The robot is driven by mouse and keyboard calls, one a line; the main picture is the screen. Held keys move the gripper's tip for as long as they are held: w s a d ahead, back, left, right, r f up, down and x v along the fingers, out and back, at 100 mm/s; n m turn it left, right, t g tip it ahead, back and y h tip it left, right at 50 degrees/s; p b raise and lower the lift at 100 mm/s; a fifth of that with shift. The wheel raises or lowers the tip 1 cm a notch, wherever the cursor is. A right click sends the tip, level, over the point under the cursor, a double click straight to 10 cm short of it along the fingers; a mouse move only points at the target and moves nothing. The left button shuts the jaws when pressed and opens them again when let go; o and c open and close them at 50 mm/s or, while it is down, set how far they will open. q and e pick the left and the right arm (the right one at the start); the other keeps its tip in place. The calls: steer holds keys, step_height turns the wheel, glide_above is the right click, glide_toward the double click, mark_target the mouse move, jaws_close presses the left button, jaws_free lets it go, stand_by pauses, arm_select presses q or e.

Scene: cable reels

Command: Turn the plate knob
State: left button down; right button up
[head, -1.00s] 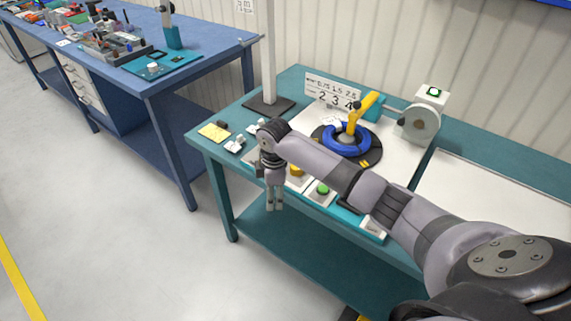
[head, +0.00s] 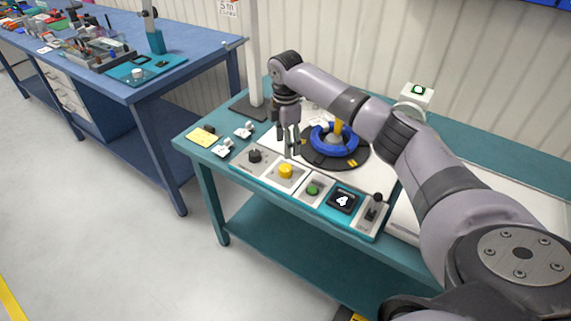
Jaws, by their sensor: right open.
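A control panel runs along the front edge of the teal table. At its left end a black knob (head: 255,156) stands on a light plate. A yellow knob or button (head: 286,170) sits to its right, with a green button (head: 313,190) further right. I cannot tell from the picture alone which is named the plate knob. My right gripper (head: 290,152) points down, open and empty, just behind the yellow one and to the right of the black one. It appears above the panel and touches neither. My left gripper is out of view.
Behind the gripper is a blue cable reel (head: 334,140) on a black turntable. A yellow note (head: 202,136) and small white parts lie left.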

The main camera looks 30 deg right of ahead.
mark_target(285, 167)
step_height(285, 167, down, 10)
steer(key=shift+r+p, duration=0.1)
steer(key=shift+p, duration=0.35)
steer(key=shift+c, duration=0.3)
steer(key=c, duration=1.1)
steer(key=shift+r, duration=0.1)
